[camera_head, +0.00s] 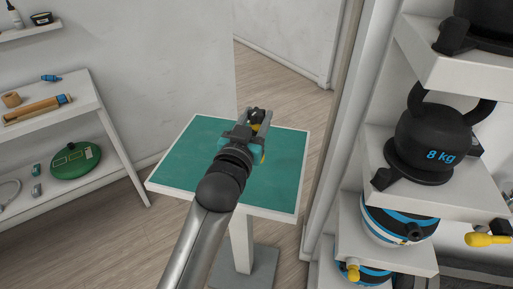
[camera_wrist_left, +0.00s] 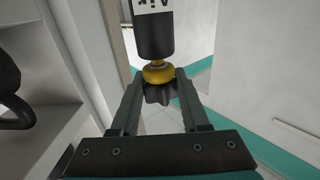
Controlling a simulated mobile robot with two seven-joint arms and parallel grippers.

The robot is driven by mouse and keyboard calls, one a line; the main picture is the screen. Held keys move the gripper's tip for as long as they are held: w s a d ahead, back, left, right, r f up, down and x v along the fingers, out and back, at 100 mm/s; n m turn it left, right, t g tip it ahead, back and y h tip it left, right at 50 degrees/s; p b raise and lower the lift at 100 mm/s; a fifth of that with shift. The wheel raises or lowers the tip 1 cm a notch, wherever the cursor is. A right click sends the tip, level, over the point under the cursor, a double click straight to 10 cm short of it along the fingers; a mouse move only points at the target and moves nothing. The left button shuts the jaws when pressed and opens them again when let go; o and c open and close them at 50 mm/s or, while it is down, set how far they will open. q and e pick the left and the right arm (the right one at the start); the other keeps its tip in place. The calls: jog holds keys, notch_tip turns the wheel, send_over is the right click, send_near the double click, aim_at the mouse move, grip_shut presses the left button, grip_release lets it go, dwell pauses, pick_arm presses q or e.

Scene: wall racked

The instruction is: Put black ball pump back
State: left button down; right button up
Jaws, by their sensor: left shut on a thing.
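My left gripper (camera_head: 256,128) is over the green-topped table in the head view. In the left wrist view its fingers (camera_wrist_left: 158,90) are shut on the black ball pump (camera_wrist_left: 153,36), at the dark knob below its yellow collar. The pump has a black barrel with a white label reading "Air", and its far end is cut off by the top of that view. In the head view the pump is mostly hidden by my gripper; only small yellow and black bits show. My right gripper is not in view.
The green table (camera_head: 190,160) looks bare. A yellow-ended item (camera_head: 488,239) lies at far right. White shelves (camera_head: 75,112) at left hold a green disc (camera_head: 75,161) and small items.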

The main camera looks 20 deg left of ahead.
pick_arm(q)
jog(key=shift+f+b, duration=0.8)
jog(key=shift+f, duration=2.75)
jog(key=shift+c, duration=2)
grip_release()
jog(key=shift+f, duration=0.1)
jog(key=shift+s, duration=0.15)
jog(key=s, duration=1.1)
jog(key=shift+s+p, duration=0.35)
